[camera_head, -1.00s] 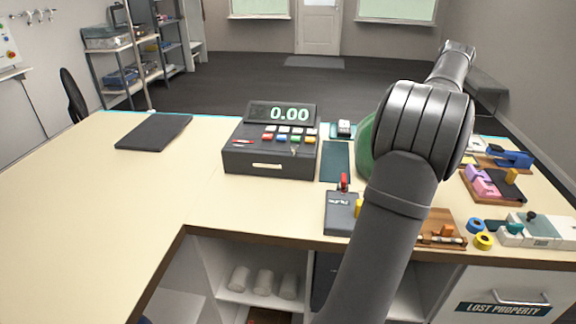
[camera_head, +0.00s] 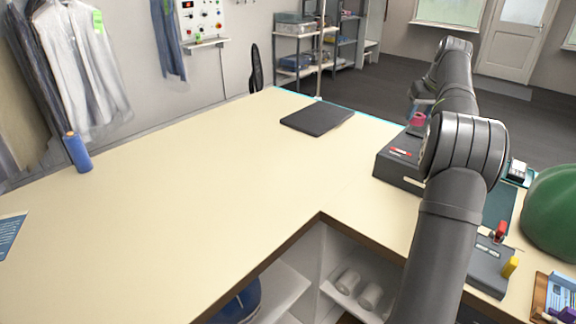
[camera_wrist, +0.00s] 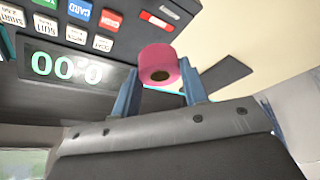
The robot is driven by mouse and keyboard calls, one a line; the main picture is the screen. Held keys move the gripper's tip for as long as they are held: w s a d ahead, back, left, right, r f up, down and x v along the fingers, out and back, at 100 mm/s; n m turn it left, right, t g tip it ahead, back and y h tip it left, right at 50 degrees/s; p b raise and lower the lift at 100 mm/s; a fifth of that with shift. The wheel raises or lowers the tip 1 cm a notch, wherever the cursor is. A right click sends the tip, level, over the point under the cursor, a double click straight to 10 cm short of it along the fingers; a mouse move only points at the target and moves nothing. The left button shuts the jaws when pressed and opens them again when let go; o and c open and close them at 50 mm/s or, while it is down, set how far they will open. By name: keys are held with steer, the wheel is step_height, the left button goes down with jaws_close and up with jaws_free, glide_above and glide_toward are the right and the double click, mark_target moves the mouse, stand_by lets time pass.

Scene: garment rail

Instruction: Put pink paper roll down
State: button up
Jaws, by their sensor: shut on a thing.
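The pink paper roll (camera_wrist: 158,65) is held between the two blue fingers of my gripper (camera_wrist: 160,88) in the wrist view, with its dark core hole facing the camera. In the head view the pink roll (camera_head: 417,119) shows small, just above the far side of the cash register (camera_head: 398,165). My gripper (camera_head: 420,106) is shut on it there, partly hidden behind my arm. In the wrist view the register's keys and display (camera_wrist: 65,68) are close beside the roll, to its left.
The cream counter (camera_head: 200,190) is wide and clear on the left. A dark flat mat (camera_head: 317,118) lies near its back edge. A blue cylinder (camera_head: 77,152) stands at the far left. A green dome (camera_head: 556,212) and a small device (camera_head: 490,265) are at the right.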

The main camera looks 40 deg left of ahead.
steer(key=s+a+n+g, duration=0.1)
steer(key=s+a+n, duration=0.1)
steer(key=s+a, duration=0.6)
steer(key=s+a+n+y, duration=0.1)
steer(key=s+a+n, duration=0.15)
steer(key=a, duration=0.95)
steer(key=s+a+n+g, duration=0.1)
steer(key=s+a+n, duration=0.1)
steer(key=s+a, duration=0.6)
steer(key=d+f+x, duration=0.1)
steer(key=d+x, duration=0.1)
steer(key=x, duration=1)
steer(key=s+a+f, duration=0.1)
steer(key=a+f, duration=0.1)
steer(key=a, duration=0.1)
steer(key=s+a+f, duration=0.1)
steer(key=a+f, duration=0.1)
steer(key=a, duration=0.2)
steer(key=s+a+f, duration=0.1)
steer(key=a+f, duration=0.1)
steer(key=a, duration=0.1)
steer(key=shift+s+a+f, duration=0.15)
steer(key=shift+s+a, duration=0.1)
steer(key=shift+s, duration=0.05)
steer(key=shift+f, duration=2)
steer(key=shift+f, duration=0.1)
steer(key=o, duration=1)
steer(key=shift+c, duration=0.2)
